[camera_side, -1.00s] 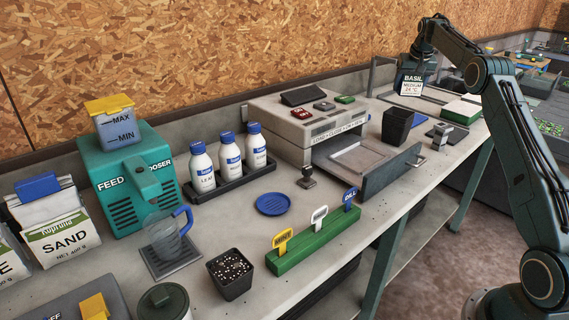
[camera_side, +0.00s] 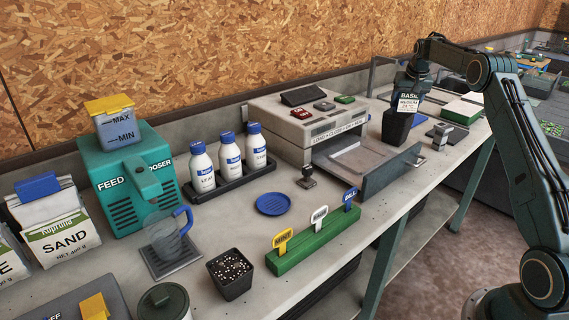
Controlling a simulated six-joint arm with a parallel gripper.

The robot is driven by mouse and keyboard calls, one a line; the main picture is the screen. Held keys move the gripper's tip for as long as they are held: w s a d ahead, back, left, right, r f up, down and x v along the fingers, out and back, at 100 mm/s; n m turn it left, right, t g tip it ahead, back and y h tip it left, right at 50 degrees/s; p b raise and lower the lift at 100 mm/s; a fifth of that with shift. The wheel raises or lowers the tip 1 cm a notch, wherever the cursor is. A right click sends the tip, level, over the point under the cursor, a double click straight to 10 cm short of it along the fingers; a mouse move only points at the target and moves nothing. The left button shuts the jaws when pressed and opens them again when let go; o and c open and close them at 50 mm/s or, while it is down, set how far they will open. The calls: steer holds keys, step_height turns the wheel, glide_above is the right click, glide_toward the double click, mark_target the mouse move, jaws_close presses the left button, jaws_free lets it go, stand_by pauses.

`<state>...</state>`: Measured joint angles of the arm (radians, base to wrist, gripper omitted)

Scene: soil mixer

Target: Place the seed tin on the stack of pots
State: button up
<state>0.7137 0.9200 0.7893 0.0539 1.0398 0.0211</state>
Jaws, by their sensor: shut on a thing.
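The seed tin (camera_side: 408,104) is a small container with a white label reading BASIL, at the upper right of the side view. My gripper (camera_side: 411,88) is shut on its top from above. The stack of pots (camera_side: 396,130) is black and stands upright on the bench to the right of the open drawer. The tin is upright and overlaps the top of the pots in the picture, hiding their rim. I cannot tell whether it touches the pots, is above them or is partly inside.
The open drawer (camera_side: 385,179) juts out left of the pots. A small metal block (camera_side: 441,134) and a white-topped green box (camera_side: 461,111) stand to the right. A green rack with plant labels (camera_side: 315,240) and a pot of soil (camera_side: 231,274) sit farther forward.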

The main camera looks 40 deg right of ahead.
steer(key=shift+f, duration=1.05)
steer(key=shift+f, duration=0.15)
steer(key=o, duration=1)
steer(key=shift+o, duration=0.2)
steer(key=v, duration=1.2)
